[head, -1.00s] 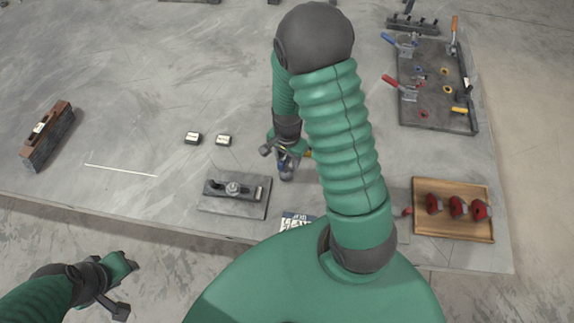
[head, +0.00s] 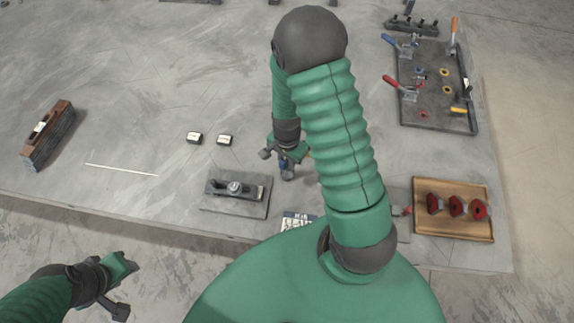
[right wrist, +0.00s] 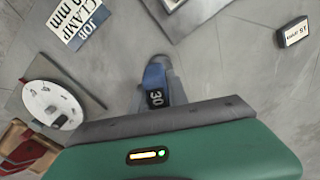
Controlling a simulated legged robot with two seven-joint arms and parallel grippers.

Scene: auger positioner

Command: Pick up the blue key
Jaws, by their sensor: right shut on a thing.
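The blue key (right wrist: 153,78) shows in the right wrist view as a blue tag with a dark face marked "30". My right gripper (right wrist: 158,66) is shut on it. In the head view my right gripper (head: 287,172) is low over the front middle of the table, with a bit of the blue key (head: 283,163) showing at its jaws. I cannot tell whether the key touches the table. My left gripper (head: 128,282) is at the lower left, off the table's front edge, with nothing visible in it; its jaws are unclear.
A dark clamp plate (head: 212,202) lies left of my right gripper, with two small labelled blocks (head: 194,138) behind it. A printed card (head: 298,221) is near the front edge. At the right are a wooden tray (head: 424,231) with red parts and a dark fixture board (head: 420,112).

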